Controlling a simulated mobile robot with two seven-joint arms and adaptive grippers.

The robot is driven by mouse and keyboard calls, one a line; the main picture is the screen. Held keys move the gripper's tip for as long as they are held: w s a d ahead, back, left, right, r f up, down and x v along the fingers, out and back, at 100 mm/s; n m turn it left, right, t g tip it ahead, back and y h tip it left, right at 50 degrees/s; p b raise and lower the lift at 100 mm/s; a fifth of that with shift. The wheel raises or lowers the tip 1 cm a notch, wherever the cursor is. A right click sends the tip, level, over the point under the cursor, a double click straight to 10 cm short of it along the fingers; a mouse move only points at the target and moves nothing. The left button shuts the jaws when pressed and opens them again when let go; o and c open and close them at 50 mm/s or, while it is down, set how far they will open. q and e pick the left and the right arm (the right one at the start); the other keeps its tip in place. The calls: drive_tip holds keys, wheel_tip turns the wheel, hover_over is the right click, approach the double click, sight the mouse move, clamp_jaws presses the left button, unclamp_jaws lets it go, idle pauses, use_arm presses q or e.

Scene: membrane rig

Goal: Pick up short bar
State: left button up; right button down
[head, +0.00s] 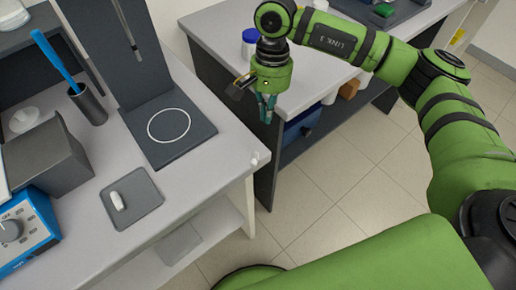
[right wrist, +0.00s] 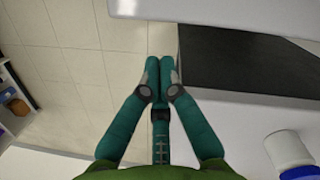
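A small white bar-like piece (head: 254,158) lies at the right front edge of the light worktop. A larger white rounded bar (head: 117,201) lies on a dark grey pad (head: 147,198) on the same worktop. I cannot tell for certain which is the short bar. My right gripper (head: 267,106) points down beyond the worktop's right edge, apart from both pieces. In the right wrist view its teal fingers (right wrist: 160,68) are together at the tips, with nothing seen between them. My left gripper is not in view.
A dark plate with a white ring (head: 168,126) and upright panel stands behind the pad. A dark cup (head: 89,104) with a blue stick, a grey box (head: 48,158) and a blue dial unit (head: 22,232) are at left. A second bench holds a blue-lidded jar (head: 250,42).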

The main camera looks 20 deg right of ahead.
sight(254, 163)
drive_tip(key=s+a+p, duration=0.1)
drive_tip(key=s+a, duration=0.1)
drive_tip(key=s, duration=0.1)
drive_tip(key=s+a+p, duration=0.2)
drive_tip(key=s, duration=0.1)
drive_tip(key=s+a+p, duration=0.2)
drive_tip(key=s, duration=0.1)
drive_tip(key=shift+s+a, duration=0.1)
drive_tip(key=shift+a, duration=0.1)
drive_tip(key=shift+f, duration=0.65)
drive_tip(key=shift+f+b, duration=0.2)
drive_tip(key=shift+b, duration=0.55)
drive_tip(key=shift+d, duration=0.1)
